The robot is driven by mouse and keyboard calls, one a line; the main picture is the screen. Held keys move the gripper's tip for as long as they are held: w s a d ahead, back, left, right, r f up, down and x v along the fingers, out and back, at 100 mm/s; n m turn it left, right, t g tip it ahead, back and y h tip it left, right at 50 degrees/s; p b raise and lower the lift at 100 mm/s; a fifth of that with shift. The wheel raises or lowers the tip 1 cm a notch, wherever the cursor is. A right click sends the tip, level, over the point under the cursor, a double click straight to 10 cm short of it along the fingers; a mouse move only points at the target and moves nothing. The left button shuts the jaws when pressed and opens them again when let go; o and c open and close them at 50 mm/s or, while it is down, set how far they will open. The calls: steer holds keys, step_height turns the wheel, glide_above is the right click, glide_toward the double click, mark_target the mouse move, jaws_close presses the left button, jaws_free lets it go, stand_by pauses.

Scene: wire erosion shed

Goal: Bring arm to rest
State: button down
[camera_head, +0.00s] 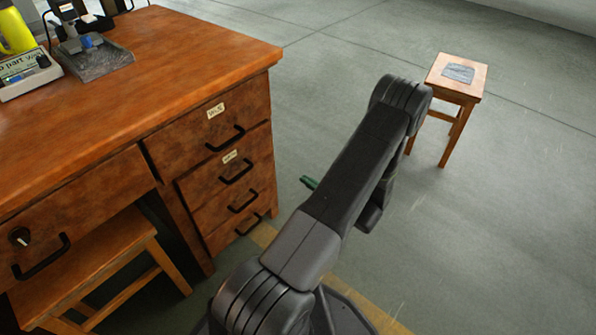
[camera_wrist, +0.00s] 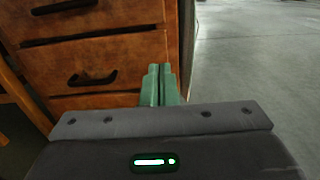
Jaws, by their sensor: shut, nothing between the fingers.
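My gripper (camera_wrist: 160,84) shows in the wrist view as two green fingers side by side, shut with nothing between them. It points toward the lower drawers (camera_wrist: 88,68) of the wooden desk. In the head view only a green fingertip (camera_head: 309,182) shows beside my dark arm, in front of the drawer stack's right side. The rest of the gripper is hidden behind my arm. My arm is bent and reaches out over the floor to the right of the desk.
The wooden desk (camera_head: 150,80) fills the left, its drawers closed. A grey tray (camera_head: 98,62) and a yellow bottle (camera_head: 15,32) stand on it. A wooden stool (camera_head: 100,262) is under the desk. Another small stool (camera_head: 462,90) stands back right. The floor (camera_head: 500,220) at right is clear.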

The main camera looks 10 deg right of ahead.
steer(key=shift+s+d, duration=0.15)
steer(key=shift+s, duration=0.05)
steer(key=b, duration=0.3)
glide_toward(271, 158)
steer(key=x, duration=0.7)
steer(key=shift+r, duration=0.15)
